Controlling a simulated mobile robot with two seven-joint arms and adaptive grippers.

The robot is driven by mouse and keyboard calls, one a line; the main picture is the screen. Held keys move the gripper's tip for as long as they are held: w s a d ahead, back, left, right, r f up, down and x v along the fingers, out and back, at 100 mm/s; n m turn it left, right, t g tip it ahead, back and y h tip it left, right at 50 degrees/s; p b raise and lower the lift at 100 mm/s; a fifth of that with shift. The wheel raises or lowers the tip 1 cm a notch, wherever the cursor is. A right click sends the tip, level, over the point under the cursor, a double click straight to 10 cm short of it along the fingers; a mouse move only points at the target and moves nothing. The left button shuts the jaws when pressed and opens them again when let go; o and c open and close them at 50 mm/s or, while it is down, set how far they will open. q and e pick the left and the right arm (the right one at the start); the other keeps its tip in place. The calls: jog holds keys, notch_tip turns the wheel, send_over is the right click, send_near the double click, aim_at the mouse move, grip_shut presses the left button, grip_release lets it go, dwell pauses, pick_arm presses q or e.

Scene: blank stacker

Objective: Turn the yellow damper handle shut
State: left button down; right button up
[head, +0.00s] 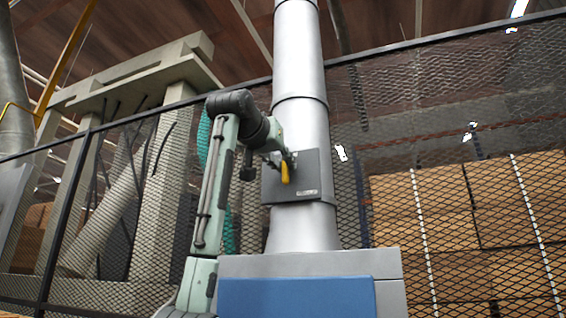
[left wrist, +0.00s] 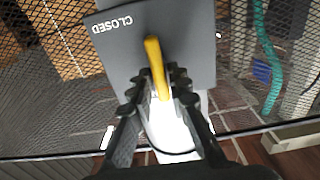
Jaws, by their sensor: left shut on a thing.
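The yellow damper handle (head: 285,172) hangs roughly straight down on a dark grey plate (head: 311,180) on the silver vertical duct (head: 302,125). My left gripper (head: 281,160) is at the handle, reaching in from the left. In the left wrist view the handle (left wrist: 156,66) lies between the two fingers of my left gripper (left wrist: 158,82), which are shut on it. The plate (left wrist: 187,50) there bears the word CLOSED, seen upside down. My right gripper is in neither view.
A grey and blue cabinet (head: 300,297) stands below the duct. A black mesh fence (head: 440,125) runs behind it. Stacked cardboard boxes (head: 470,225) are behind the fence at right, and a concrete-coloured frame (head: 160,130) at left.

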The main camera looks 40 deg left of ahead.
pick_arm(q)
jog(key=shift+m, duration=0.3)
jog(key=shift+w+d+f+m, duration=0.1)
jog(key=shift+d+f+m, duration=0.05)
jog(key=shift+m, duration=2.75)
jog(key=shift+s+d+f+m, duration=0.1)
jog(key=shift+m, duration=2.8)
jog(key=shift+w+d+f+m, duration=0.1)
jog(key=shift+d+f+m, duration=0.05)
jog(key=shift+m, duration=2.75)
jog(key=c, duration=1.6)
grip_release()
jog(key=shift+o, duration=0.2)
jog(key=v, duration=1.2)
